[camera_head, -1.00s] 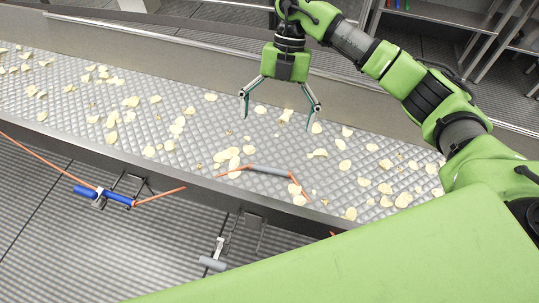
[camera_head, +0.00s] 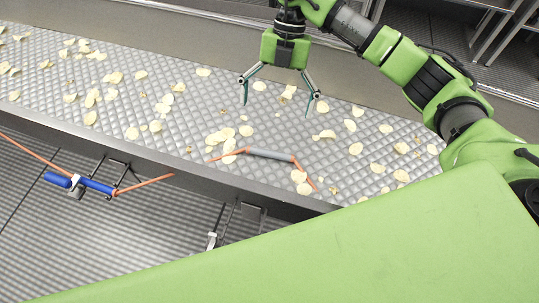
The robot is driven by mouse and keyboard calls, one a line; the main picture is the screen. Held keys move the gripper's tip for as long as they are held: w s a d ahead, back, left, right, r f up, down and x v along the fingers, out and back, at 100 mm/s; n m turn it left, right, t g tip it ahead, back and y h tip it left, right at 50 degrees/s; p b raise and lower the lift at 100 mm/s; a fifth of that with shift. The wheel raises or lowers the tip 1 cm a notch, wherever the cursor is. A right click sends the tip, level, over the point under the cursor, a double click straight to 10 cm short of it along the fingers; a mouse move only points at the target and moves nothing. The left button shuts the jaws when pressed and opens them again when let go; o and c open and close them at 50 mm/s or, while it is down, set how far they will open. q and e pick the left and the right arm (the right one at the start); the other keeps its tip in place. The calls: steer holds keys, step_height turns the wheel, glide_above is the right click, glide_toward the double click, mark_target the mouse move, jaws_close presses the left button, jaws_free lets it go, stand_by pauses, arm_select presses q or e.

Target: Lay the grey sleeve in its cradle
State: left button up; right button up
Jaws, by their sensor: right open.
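The grey sleeve (camera_head: 270,154) lies on the quilted metal belt among the chips, with an orange cord coming out of each end. My right gripper (camera_head: 279,104) is open and empty above the belt, beyond the sleeve in the picture, its two fingers spread and pointing down. A metal bracket (camera_head: 212,240), which looks like a cradle, hangs on the near side of the belt. Its lower part is hidden behind my green body. My left gripper is not in view.
A blue sleeve (camera_head: 97,187) on an orange cord sits at another bracket at the left, below the belt edge. Many pale chips (camera_head: 132,133) are scattered over the belt (camera_head: 60,113). A metal side wall runs along the far side.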

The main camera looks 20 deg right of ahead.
steer(key=p, duration=0.1)
glide_above(270, 152)
steer(key=w+d, duration=0.1)
steer(key=w, duration=0.1)
step_height(270, 152, down, 7)
steer(key=p+x, duration=0.2)
steer(key=x, duration=0.2)
steer(key=shift+s+d, duration=0.15)
steer(key=shift+s, duration=0.05)
steer(key=shift+s+f, duration=0.1)
steer(key=shift+f, duration=0.5)
steer(key=c, duration=0.9)
